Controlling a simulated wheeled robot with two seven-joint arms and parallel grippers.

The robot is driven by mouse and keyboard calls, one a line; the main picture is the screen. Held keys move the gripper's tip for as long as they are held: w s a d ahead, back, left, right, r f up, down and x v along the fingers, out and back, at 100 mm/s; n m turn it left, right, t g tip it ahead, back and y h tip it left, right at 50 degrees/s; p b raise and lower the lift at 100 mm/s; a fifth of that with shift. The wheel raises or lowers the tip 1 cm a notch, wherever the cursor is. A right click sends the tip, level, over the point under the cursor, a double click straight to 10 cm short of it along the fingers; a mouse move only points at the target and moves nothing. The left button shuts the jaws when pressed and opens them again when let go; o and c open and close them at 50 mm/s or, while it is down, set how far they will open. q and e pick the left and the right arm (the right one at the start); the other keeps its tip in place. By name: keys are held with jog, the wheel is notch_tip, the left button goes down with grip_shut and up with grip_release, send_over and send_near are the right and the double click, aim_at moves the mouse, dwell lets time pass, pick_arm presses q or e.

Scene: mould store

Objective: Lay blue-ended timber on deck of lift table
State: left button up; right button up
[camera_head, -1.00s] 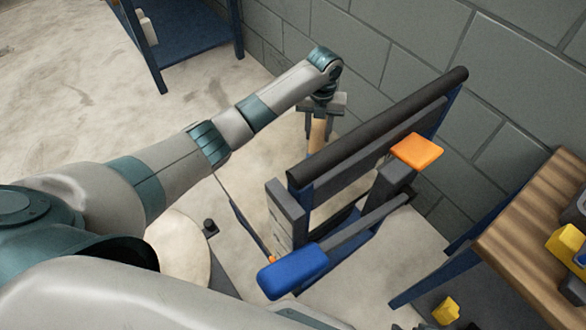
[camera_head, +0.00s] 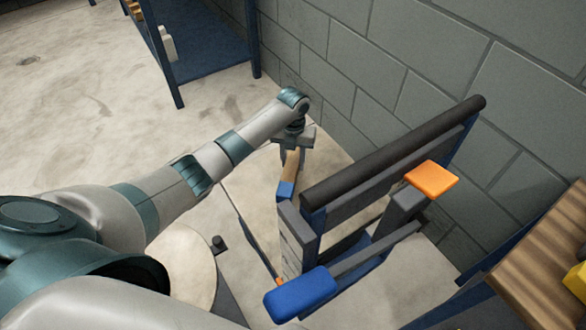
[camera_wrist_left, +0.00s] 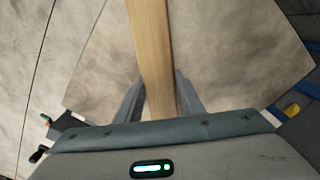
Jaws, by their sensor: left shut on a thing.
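My left gripper (camera_head: 290,146) is shut on the blue-ended timber (camera_head: 291,168), a pale wooden bar. The timber hangs down at a tilt, its blue end (camera_head: 286,189) lowest, just left of the frame with the black bar. In the left wrist view the timber (camera_wrist_left: 151,50) runs up from between the fingers (camera_wrist_left: 155,97). Below it is a pale flat panel (camera_head: 250,190), seemingly the lift table's deck; it also shows in the left wrist view (camera_wrist_left: 225,55). I cannot tell whether the timber touches it. My right gripper is not in view.
A black bar (camera_head: 395,150) on a dark frame stands close right of the timber. An orange pad (camera_head: 432,179) and a blue pedal-like part (camera_head: 300,294) are beside it. A block wall (camera_head: 400,60) is behind. A wooden bench top (camera_head: 540,255) is at right, a blue rack (camera_head: 205,45) at back left.

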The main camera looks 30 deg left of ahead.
pick_arm(q)
jog(key=shift+f, duration=0.1)
notch_tip(320, 180, down, 3)
jog(key=shift+r, duration=0.15)
jog(key=shift+f+b, duration=0.3)
jog(key=shift+f, duration=0.25)
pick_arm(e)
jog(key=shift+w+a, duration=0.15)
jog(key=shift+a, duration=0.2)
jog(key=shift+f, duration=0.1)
pick_arm(q)
jog(key=o, duration=1.3)
jog(key=shift+f, duration=0.15)
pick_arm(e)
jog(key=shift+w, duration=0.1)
